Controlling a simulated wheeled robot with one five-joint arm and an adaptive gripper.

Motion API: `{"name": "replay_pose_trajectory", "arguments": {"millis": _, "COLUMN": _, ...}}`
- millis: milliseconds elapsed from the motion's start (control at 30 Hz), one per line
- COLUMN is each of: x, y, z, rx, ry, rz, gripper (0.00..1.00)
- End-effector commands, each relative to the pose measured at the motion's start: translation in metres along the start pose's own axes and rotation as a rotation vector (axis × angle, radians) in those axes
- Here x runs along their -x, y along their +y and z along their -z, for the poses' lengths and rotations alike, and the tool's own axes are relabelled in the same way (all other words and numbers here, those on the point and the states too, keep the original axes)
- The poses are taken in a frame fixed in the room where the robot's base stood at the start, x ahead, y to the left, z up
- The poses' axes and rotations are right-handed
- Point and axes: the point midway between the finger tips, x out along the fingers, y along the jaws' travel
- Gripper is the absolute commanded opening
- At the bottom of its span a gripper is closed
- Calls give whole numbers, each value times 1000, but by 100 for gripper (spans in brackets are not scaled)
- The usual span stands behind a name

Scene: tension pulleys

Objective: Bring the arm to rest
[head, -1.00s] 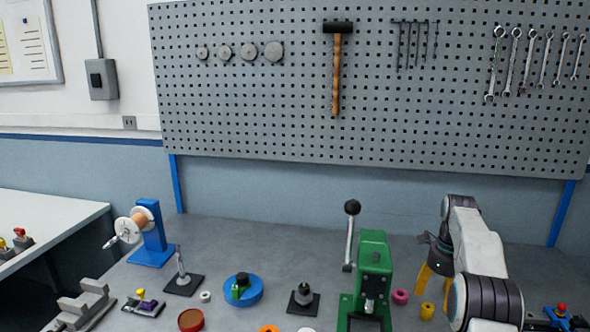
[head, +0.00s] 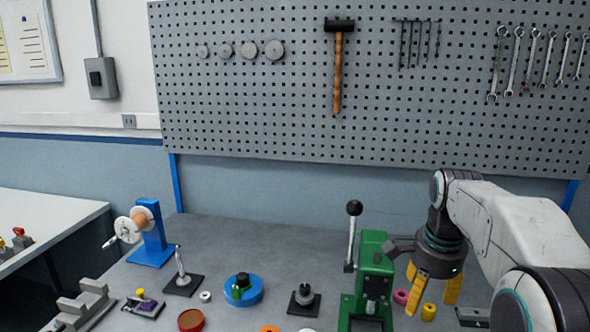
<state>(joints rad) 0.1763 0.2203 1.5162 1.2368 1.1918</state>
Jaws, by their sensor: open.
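My gripper (head: 432,288) hangs pointing down at the right of the bench in the head view. Its yellow fingers are apart and nothing shows between them. It is just right of the green lever press (head: 374,268), and a dark part of it reaches close to the press; I cannot tell whether they touch. My white arm (head: 510,225) comes in from the right edge, raised above the bench. A pink ring (head: 401,296) and a yellow ring (head: 428,312) lie on the bench near the fingers.
A blue spool stand (head: 152,235), a blue round fixture (head: 243,290), a black post base (head: 303,300) and a red dish (head: 191,320) stand left of the press. The pegboard (head: 270,110) with tools is behind. Bare bench (head: 260,235) lies at the back middle.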

Motion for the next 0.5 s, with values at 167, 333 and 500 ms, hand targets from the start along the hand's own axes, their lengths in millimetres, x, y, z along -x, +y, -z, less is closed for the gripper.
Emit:
{"name": "replay_pose_trajectory", "arguments": {"millis": 167, "x": 21, "y": 52, "z": -39, "rx": 352, "ry": 21, "rz": 54, "gripper": 66}}
{"name": "replay_pose_trajectory", "arguments": {"millis": 333, "x": 24, "y": 105, "z": -70, "rx": 686, "ry": 53, "rz": 98, "gripper": 66}}
{"name": "replay_pose_trajectory", "arguments": {"millis": 500, "x": 16, "y": 153, "z": -94, "rx": 978, "ry": 91, "rz": 132, "gripper": 66}}
